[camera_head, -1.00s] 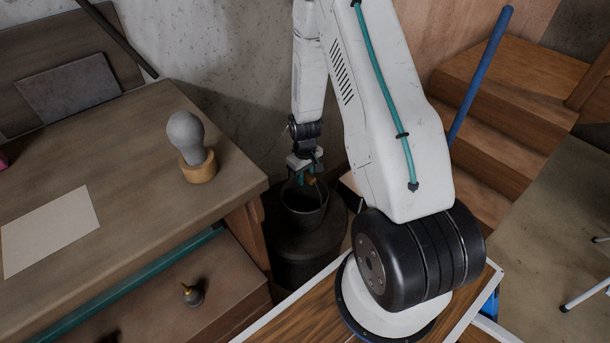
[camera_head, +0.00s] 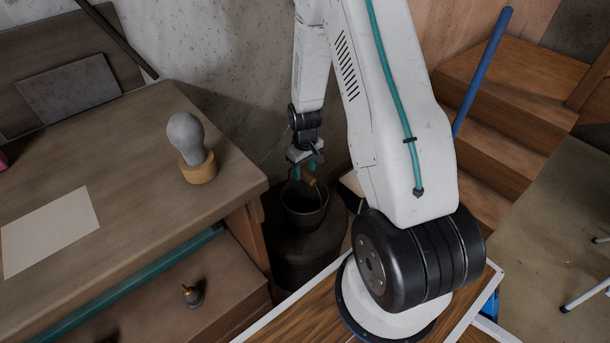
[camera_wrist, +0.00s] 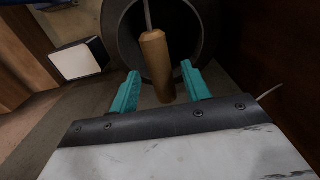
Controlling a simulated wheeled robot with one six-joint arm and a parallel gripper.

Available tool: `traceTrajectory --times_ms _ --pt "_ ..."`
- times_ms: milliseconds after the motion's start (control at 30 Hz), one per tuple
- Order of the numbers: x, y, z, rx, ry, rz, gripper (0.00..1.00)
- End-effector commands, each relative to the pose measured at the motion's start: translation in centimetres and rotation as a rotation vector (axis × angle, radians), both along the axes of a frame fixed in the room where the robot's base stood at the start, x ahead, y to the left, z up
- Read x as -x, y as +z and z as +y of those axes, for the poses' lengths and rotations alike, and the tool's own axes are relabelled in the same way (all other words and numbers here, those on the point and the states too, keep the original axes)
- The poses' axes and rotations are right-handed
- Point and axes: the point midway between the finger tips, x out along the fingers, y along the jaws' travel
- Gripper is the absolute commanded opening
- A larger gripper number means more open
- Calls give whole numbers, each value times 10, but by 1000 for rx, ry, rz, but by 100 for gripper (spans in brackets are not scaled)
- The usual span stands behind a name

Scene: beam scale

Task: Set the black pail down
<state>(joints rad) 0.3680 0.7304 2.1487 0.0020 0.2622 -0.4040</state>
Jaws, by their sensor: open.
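The black pail (camera_head: 303,211) stands upright on a dark round drum (camera_head: 305,258) between the workbench and my base. Its wooden handle grip (camera_wrist: 155,66) shows in the wrist view in front of the pail's open mouth (camera_wrist: 196,38). My gripper (camera_head: 303,174) is just above the pail. In the wrist view, my gripper's teal fingers (camera_wrist: 157,88) are spread, one on each side of the wooden grip, with clear gaps between.
The workbench (camera_head: 130,150) at left bears a grey bulb-shaped thing on a wooden base (camera_head: 187,140) and a sheet of paper (camera_head: 48,230). A lower shelf holds a small dark item (camera_head: 193,296). Wooden steps (camera_head: 510,105) and a blue pole (camera_head: 480,75) stand at right.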

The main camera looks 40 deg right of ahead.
Motion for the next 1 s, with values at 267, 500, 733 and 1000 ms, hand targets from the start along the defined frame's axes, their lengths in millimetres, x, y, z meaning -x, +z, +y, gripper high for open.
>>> traceTrajectory --times_ms 267,500,733,1000 --pt "0 59 0 1 0 -3 47" --pt "0 84 1 1 0 -1 47" --pt "5 150 25 7 1 -22 47" --pt "52 269 82 13 -8 -54 47"
